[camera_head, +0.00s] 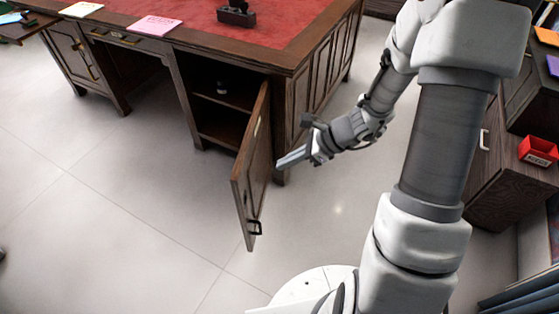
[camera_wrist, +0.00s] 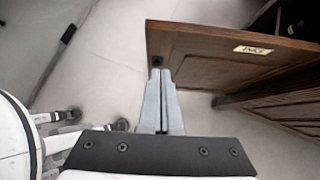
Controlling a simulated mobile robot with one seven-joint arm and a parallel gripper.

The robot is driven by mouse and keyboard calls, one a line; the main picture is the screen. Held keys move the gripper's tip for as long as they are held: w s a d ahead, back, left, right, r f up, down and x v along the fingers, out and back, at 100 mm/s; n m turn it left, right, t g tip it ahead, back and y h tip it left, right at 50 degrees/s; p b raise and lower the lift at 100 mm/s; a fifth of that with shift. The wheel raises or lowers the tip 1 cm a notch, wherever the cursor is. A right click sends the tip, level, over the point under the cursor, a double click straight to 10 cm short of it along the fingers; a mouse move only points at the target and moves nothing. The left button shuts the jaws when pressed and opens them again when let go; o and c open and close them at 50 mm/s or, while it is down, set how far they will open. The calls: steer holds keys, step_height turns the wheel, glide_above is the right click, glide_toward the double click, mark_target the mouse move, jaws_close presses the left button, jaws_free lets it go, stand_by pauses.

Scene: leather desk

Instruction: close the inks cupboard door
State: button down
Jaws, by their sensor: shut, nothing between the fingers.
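The inks cupboard door (camera_head: 252,165) is a dark wooden panel standing wide open from the right pedestal of the desk, with a black handle (camera_head: 255,228) near its free end. The open cupboard (camera_head: 222,110) shows shelves and a small dark item inside. In the wrist view the door (camera_wrist: 205,72) crosses the upper right and carries a pale label (camera_wrist: 253,50) reading INKS. My gripper (camera_head: 280,164) is shut and empty, to the right of the door in the head view. In the wrist view its fingers (camera_wrist: 162,75) reach the door's lower left corner; I cannot tell if they touch.
The desk (camera_head: 150,45) has a red leather top with papers and a dark stamp-like object (camera_head: 237,14). A side cabinet (camera_head: 500,185) with a red box (camera_head: 538,151) stands at right. The pale floor (camera_head: 120,220) left of the door is clear.

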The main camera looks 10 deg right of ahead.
mark_target(241, 175)
steer(key=shift+w+a+f+b, duration=0.55)
steer(key=shift+a+f, duration=0.35)
steer(key=shift+a, duration=0.55)
steer(key=shift+w+a+f+b, duration=0.55)
steer(key=shift+a+f, duration=0.3)
steer(key=shift+a, duration=0.65)
steer(key=shift+w+a+f+b, duration=0.55)
steer(key=shift+a+f, duration=0.35)
steer(key=shift+a, duration=0.55)
steer(key=shift+s, duration=0.1)
steer(key=shift+a, duration=0.1)
